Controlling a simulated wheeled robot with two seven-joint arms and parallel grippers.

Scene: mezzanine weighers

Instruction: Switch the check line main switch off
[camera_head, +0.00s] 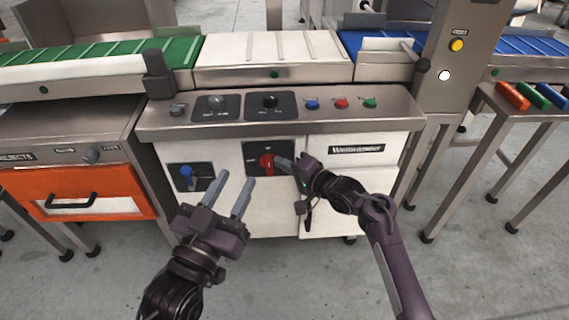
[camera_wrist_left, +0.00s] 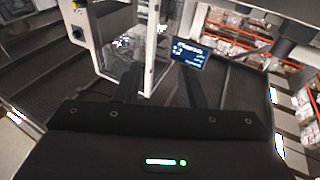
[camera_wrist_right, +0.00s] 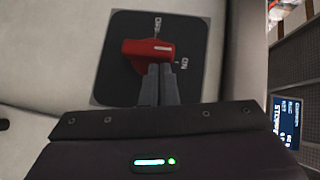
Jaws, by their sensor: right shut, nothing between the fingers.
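The main switch is a red rotary knob (camera_head: 267,163) on a dark square plate (camera_head: 291,152) on the white cabinet front. In the right wrist view the red knob (camera_wrist_right: 134,48) has a white mark pointing right, nearer the ON label than the OFF label. My right gripper (camera_head: 279,161) is shut and empty, its fingertips (camera_wrist_right: 160,66) at the knob's edge, against it or very close. Part of the knob's lower side is hidden by the fingers. My left gripper (camera_head: 233,187) is open and empty, in front of the cabinet, left of the knob.
A blue rotary knob (camera_head: 187,172) sits on another dark plate to the left. An orange drawer (camera_head: 115,194) stands at left. A grey post (camera_head: 455,75) carries more buttons.

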